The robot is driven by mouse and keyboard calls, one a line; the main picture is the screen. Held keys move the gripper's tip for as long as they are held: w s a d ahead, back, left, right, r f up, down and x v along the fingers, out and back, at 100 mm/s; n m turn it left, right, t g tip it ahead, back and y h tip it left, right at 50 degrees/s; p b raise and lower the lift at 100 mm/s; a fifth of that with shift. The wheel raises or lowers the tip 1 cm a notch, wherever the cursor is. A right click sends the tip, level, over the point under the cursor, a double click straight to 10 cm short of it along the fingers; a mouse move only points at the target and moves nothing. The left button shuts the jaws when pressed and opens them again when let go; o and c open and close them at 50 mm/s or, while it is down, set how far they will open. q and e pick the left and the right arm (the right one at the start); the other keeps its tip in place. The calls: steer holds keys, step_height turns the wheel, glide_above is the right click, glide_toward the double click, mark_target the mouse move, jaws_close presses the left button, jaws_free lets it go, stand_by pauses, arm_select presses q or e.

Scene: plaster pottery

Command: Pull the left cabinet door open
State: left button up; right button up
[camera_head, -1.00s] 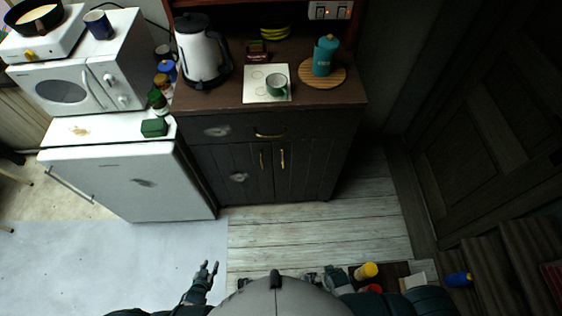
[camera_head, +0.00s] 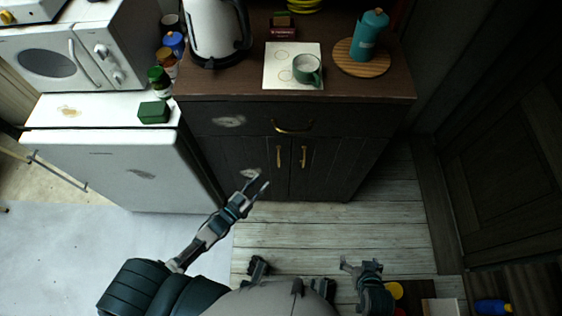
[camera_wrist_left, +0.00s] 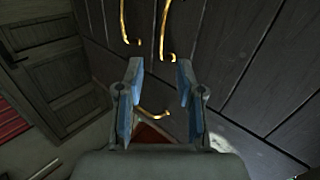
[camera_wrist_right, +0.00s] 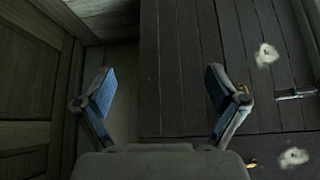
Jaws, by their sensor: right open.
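The dark wooden cabinet's left door (camera_head: 262,178) is shut, with a vertical brass handle (camera_head: 278,156) near its inner edge. The right door (camera_head: 330,165) is also shut and has a matching handle (camera_head: 304,156). My left gripper (camera_head: 257,184) is open and empty, below and left of the left handle in the head view. In the left wrist view the two door handles show beyond the open fingers (camera_wrist_left: 157,75), apart from them; the left door's handle (camera_wrist_left: 166,32) seems the right-hand one there. My right gripper (camera_head: 362,268) is low in front of me; its fingers (camera_wrist_right: 158,85) are open and empty.
A drawer with a brass handle (camera_head: 292,128) is above the doors. A white fridge (camera_head: 120,170) stands left of the cabinet. A kettle (camera_head: 217,35), a green cup (camera_head: 307,69) and a teal bottle (camera_head: 369,35) stand on top. The floor (camera_head: 330,225) before the doors is clear.

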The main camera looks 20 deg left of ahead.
mark_target(279, 163)
arm_select(q)
steer(key=b+x, duration=0.2)
steer(key=x, duration=0.9)
steer(key=shift+w+f, duration=0.1)
steer(key=shift+w, duration=0.1)
arm_select(e)
steer(key=w+a+r+t+y, duration=0.1)
steer(key=w+a+r+t, duration=0.1)
steer(key=w, duration=0.4)
steer(key=shift+a+r+t, duration=0.2)
steer(key=shift+r+t, duration=0.4)
steer(key=shift+t, duration=0.5)
arm_select(q)
steer(key=shift+a, duration=0.1)
steer(key=shift+a, duration=0.1)
jaws_close()
arm_select(e)
steer(key=shift+a, duration=0.1)
